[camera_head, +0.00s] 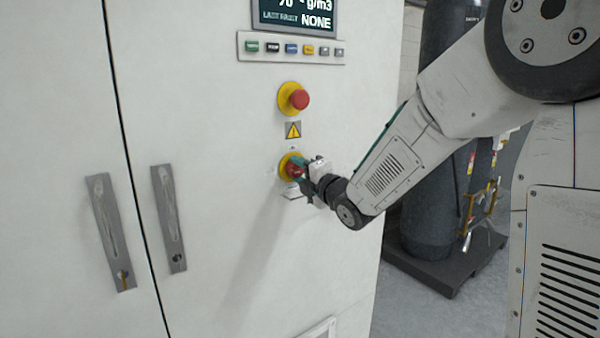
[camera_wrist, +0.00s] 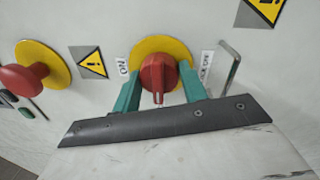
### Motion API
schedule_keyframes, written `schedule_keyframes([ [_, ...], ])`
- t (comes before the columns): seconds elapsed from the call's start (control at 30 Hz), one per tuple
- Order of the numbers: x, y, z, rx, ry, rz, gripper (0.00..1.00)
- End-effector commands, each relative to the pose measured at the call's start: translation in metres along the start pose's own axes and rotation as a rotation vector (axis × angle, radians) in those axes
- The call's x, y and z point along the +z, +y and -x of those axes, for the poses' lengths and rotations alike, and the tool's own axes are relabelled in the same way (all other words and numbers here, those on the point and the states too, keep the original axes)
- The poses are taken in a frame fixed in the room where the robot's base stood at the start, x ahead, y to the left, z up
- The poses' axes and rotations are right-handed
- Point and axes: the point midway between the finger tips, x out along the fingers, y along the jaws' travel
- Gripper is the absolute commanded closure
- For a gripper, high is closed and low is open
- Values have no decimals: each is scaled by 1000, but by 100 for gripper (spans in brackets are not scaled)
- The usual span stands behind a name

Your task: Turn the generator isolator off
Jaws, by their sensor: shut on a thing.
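The generator isolator is a red rotary knob (camera_wrist: 158,72) on a round yellow plate (camera_wrist: 178,47), set in the white cabinet front. In the wrist view an "ON" label (camera_wrist: 122,67) is on its left and another label (camera_wrist: 206,65), hard to read, on its right. My gripper (camera_wrist: 161,92) has its teal fingers on either side of the knob and is shut on it. In the head view my gripper (camera_head: 298,168) reaches the knob from the right and hides part of it; the yellow plate (camera_head: 284,163) shows behind. The knob's exact angle is unclear.
A red emergency stop button (camera_head: 299,99) on a yellow disc sits above the isolator, with a warning sign (camera_head: 293,130) between. A button row (camera_head: 291,47) and display (camera_head: 296,14) are higher up. Two door handles (camera_head: 169,218) are to the left. A metal hasp (camera_wrist: 230,68) stands close beside the knob.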

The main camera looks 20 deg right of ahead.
Motion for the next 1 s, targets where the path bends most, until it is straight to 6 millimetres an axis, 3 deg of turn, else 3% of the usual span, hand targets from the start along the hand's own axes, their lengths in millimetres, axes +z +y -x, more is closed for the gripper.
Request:
schedule_keyframes([
  [0.07,0,-1,0,-2,1,1,80],
  [0.1,0,-1,0,-2,1,1,52],
  [0.17,0,-1,0,-2,1,1,36],
  [0.53,0,0,6,0,-1,0,36],
  [1.0,0,0,74,-1,0,0,36],
])
